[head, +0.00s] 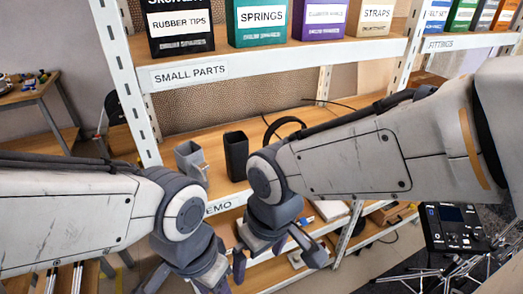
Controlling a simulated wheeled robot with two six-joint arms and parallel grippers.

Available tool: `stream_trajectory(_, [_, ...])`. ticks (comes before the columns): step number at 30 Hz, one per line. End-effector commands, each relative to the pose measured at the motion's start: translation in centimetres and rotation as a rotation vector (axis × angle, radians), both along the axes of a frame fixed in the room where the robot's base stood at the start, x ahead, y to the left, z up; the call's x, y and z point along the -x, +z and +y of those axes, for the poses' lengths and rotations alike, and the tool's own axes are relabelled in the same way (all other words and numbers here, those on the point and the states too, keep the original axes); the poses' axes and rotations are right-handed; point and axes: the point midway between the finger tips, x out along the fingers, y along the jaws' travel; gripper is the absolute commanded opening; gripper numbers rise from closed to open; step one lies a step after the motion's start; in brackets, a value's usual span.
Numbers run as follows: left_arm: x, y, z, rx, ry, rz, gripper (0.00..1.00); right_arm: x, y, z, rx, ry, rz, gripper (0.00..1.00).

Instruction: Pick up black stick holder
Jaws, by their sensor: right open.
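The black stick holder (236,156) is a tall, dark, open-topped box. It stands upright on the middle wooden shelf, near its front edge. My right gripper (278,262) is open and empty, below and in front of that shelf edge, apart from the holder. My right arm's wrist joint covers the shelf just right of the holder. My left gripper (188,283) is at the bottom edge of the view, with its fingers apart and their tips partly cut off. It is also away from the holder.
A grey cup-like holder (188,160) stands just left of the black one. A black cable loop (286,124) lies behind, to the right. The upper shelf (270,57) carries labelled boxes, including a green one (257,22). A white upright post (127,85) bounds the shelf at left.

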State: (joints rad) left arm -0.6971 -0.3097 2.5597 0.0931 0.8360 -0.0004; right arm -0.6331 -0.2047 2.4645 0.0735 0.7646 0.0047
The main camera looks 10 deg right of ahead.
Motion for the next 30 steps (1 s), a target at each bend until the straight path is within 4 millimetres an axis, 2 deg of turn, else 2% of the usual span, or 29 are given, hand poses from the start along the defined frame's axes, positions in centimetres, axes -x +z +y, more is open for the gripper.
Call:
stream_trajectory(1, [0.0,-0.2,0.0,0.000,0.000,0.000,0.50,-3.0,-0.2,0.5,-0.006,-0.041,-0.027,1.00])
stream_trajectory(6, [0.0,-0.4,0.0,0.000,0.000,0.000,0.50,-14.1,-1.1,0.9,-0.042,-0.173,-0.154,1.00])
stream_trajectory(10, [0.0,-0.5,0.0,0.000,0.000,0.000,0.50,-20.3,-2.0,0.1,-0.059,-0.241,-0.230,1.00])
stream_trajectory(12, [0.0,-0.5,0.0,0.000,0.000,0.000,0.50,-22.3,-2.3,-0.3,-0.065,-0.262,-0.255,1.00])
stream_trajectory(15, [0.0,-0.2,0.0,0.000,0.000,0.000,0.50,-24.2,-2.4,-0.4,-0.068,-0.275,-0.273,1.00])
stream_trajectory(21, [0.0,1.3,0.0,0.000,0.000,0.000,0.50,-27.7,-2.2,0.7,-0.069,-0.276,-0.275,1.00])
stream_trajectory(25, [0.0,2.0,0.0,0.000,0.000,0.000,0.50,-29.5,-2.2,1.3,-0.069,-0.275,-0.276,1.00])
stream_trajectory(30, [0.0,2.3,0.0,0.000,0.000,0.000,0.50,-30.6,-2.4,1.7,-0.069,-0.275,-0.275,1.00])
